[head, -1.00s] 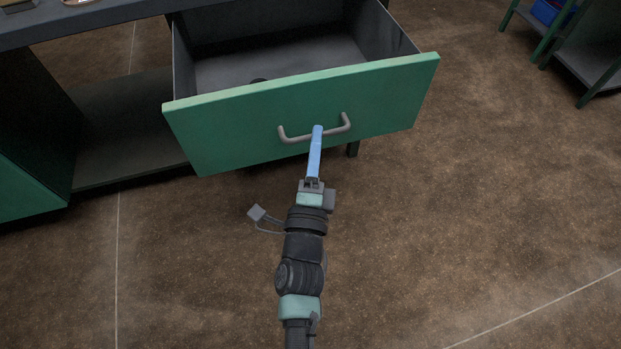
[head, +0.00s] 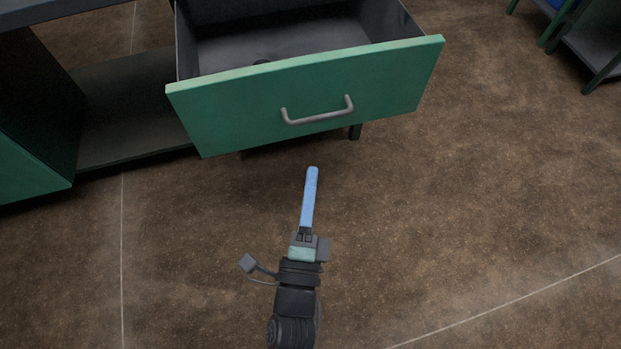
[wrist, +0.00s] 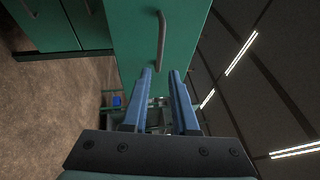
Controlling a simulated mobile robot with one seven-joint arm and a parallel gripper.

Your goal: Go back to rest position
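My gripper (head: 312,170) is in the lower middle of the head view, below and apart from the drawer handle. In the wrist view its two blue fingers (wrist: 161,75) stand apart with a gap and nothing between them. The green drawer (head: 235,110) is pulled open, and its grey bar handle (head: 318,117) is free. The handle also shows in the wrist view (wrist: 161,40), just beyond the fingertips.
The workbench (head: 70,10) holds the drawer, with an open lower shelf (head: 125,120) at left. Another green-legged stand (head: 590,45) is at the upper right. The brown floor (head: 450,220) around my arm is clear.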

